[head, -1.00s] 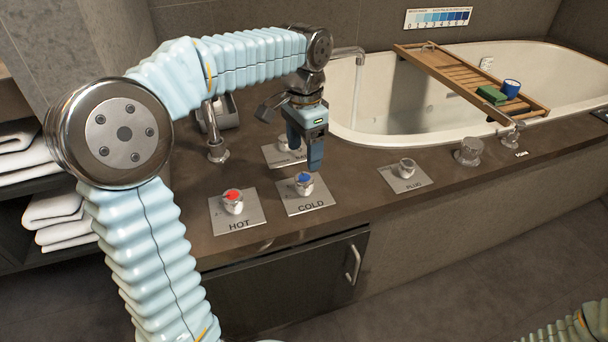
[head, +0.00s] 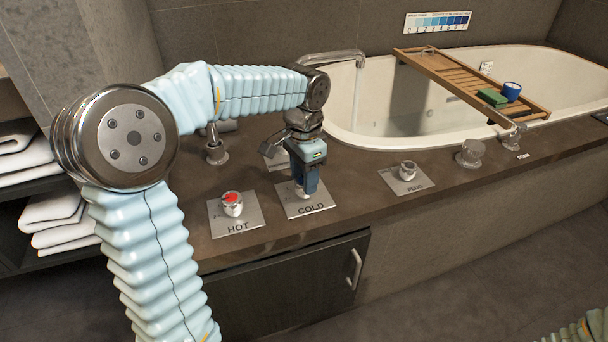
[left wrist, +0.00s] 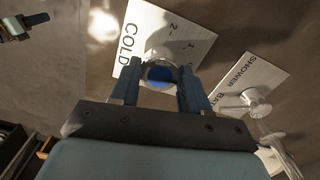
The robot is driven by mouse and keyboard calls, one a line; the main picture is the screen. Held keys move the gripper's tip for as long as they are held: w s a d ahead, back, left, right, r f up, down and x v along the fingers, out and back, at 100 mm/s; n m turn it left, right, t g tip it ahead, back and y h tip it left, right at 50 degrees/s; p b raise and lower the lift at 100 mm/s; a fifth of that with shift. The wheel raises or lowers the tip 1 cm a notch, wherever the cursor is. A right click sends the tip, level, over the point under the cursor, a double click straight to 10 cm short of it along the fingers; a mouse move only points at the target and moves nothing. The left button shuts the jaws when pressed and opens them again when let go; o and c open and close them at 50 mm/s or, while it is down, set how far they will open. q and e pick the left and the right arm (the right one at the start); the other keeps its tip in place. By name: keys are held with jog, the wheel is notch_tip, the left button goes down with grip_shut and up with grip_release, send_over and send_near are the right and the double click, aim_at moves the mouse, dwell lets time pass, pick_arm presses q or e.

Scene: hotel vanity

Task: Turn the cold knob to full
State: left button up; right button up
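The cold knob, with a blue cap, stands on a metal plate (head: 318,207) marked COLD. In the head view most of the knob is hidden by my left gripper (head: 306,190), which points down over it. In the left wrist view the blue-capped cold knob (left wrist: 159,74) sits between the two fingers of my left gripper (left wrist: 160,66). The fingers are apart, one on each side of the knob, with little room between; a firm hold is not visible. The wrist view also shows part of the scale on the plate.
The hot knob (head: 232,203), red-capped, stands close to the left. The plug knob (head: 407,170) is to the right. A shower/bath selector knob (left wrist: 256,101) is close to the cold plate. A faucet (head: 214,148) and the bathtub (head: 385,140) lie behind.

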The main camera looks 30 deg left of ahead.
pick_arm(q)
jog(key=c, duration=0.3)
jog(key=n+p, duration=0.1)
jog(key=n, duration=0.2)
jog(key=shift+r+n, duration=0.15)
jog(key=shift+n, duration=0.25)
jog(key=n+p, duration=0.1)
jog(key=n, duration=0.3)
jog(key=shift+n, duration=0.3)
jog(key=n+p, duration=0.1)
jog(key=n, duration=0.3)
jog(key=shift+n+p, duration=0.5)
jog(key=shift+n, duration=2.2)
